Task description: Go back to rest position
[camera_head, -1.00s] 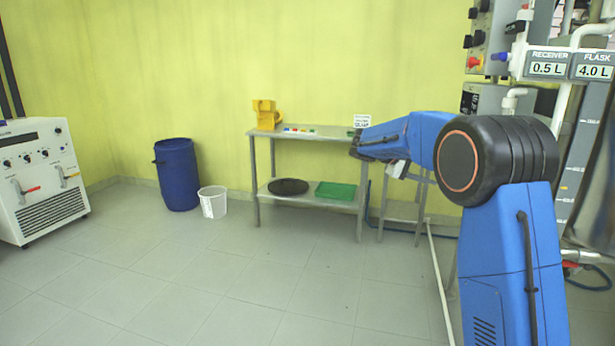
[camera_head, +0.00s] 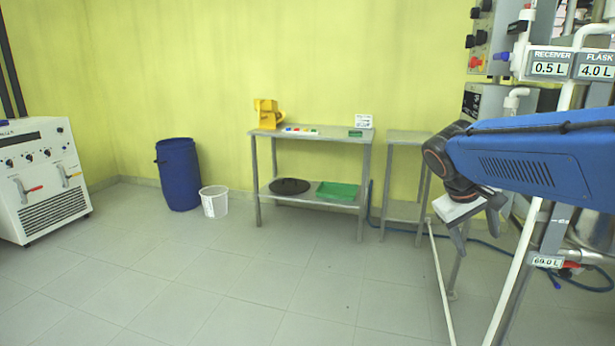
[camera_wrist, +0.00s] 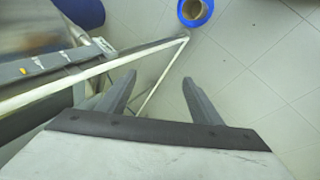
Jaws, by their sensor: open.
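My gripper (camera_head: 472,238) hangs at the right in the head view, below the end of my blue arm, with its fingers pointing down. In the wrist view, my gripper (camera_wrist: 160,88) shows two grey fingers spread apart with nothing between them. It is open and empty. Below the fingers are grey floor tiles and a white pipe frame. My gripper is to the right of the small side table (camera_head: 409,137) in the head view.
The reactor frame with valves and labels (camera_head: 552,68) stands at the right, close to my arm. A steel table (camera_head: 330,134), a white bin (camera_head: 214,202) and a blue drum (camera_head: 178,175) stand along the wall. The middle floor is clear.

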